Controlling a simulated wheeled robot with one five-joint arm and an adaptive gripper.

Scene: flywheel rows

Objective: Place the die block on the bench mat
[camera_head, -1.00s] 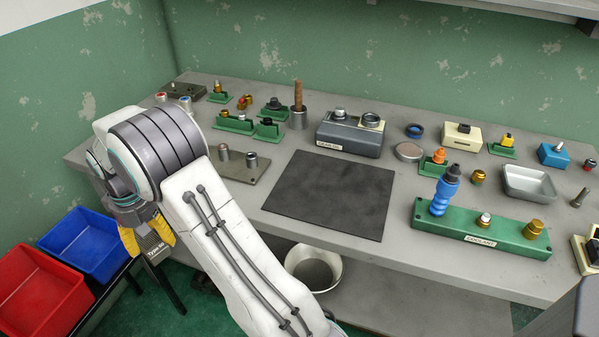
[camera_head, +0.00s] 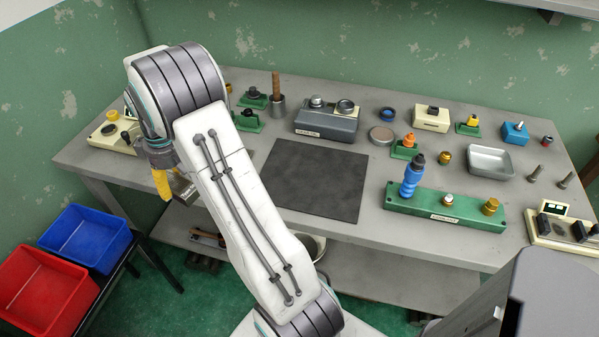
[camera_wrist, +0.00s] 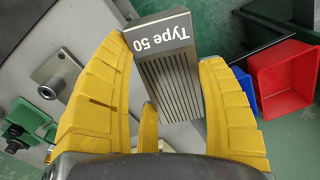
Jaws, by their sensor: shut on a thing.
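The die block is a grey ribbed block labelled "Type 50" (camera_wrist: 165,75), between the yellow fingers in the wrist view. My gripper (camera_wrist: 163,50) is shut on it. In the head view my gripper (camera_head: 163,184) hangs by the bench's front edge at the left, fingers down. The die block (camera_head: 184,188) shows only in part there, beside the fingers and behind my arm. The bench mat (camera_head: 318,180) is a dark, flat, empty rectangle on the bench, to the right of my gripper; my arm passes close to its left side.
A grey machine block (camera_head: 327,123) stands behind the mat. A green base with a blue bottle-like handle (camera_head: 445,207) stands to its right. Blue (camera_head: 87,238) and red (camera_head: 45,290) bins stand at the lower left; they also show in the wrist view. A cream fixture (camera_head: 112,137) is at the bench's left end.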

